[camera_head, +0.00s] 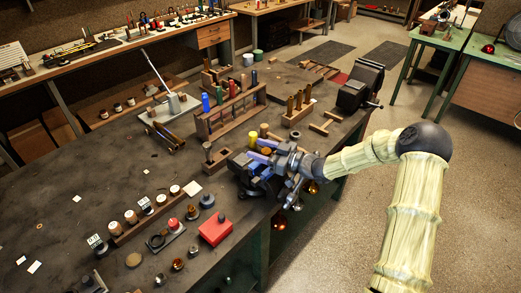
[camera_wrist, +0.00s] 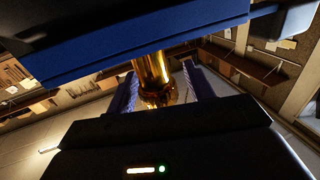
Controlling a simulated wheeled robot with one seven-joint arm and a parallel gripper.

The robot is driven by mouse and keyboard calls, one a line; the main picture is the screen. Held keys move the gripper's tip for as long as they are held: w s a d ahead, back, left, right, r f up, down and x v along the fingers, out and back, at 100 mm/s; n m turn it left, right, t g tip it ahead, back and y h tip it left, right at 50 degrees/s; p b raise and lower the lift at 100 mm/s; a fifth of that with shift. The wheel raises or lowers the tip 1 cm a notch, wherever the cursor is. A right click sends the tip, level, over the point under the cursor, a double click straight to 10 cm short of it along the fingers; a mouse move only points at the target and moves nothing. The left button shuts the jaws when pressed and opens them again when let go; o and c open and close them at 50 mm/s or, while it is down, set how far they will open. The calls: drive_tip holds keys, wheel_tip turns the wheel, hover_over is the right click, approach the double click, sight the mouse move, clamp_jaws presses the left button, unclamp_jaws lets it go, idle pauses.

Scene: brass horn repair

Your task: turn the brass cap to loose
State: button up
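A brass cap, a shiny gold cylinder (camera_wrist: 155,75), stands between my two blue fingers in the wrist view. In the head view, a small brass-yellow top (camera_head: 253,138) shows just past the fingertips, at the blue vise; I cannot tell if it is the same part. My gripper (camera_head: 262,151) reaches in from the right over the vise, its fingers apart. In the wrist view the fingers (camera_wrist: 163,85) stand either side of the brass, with a narrow gap on the right; contact on the left is unclear. The cap's turning position cannot be read.
A blue vise bar (camera_wrist: 140,42) crosses close above in the wrist view. A wooden rack (camera_head: 232,118) with coloured tools stands behind the vise. A red box (camera_head: 215,229) and a row of small jars lie in front. The left of the bench is mostly clear.

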drive_tip(key=shift+d, duration=0.1)
drive_tip(key=b+v, duration=0.4)
drive_tip(key=v, duration=1.3)
drive_tip(key=shift+s+d+f, duration=0.1)
drive_tip(key=shift+f, duration=0.05)
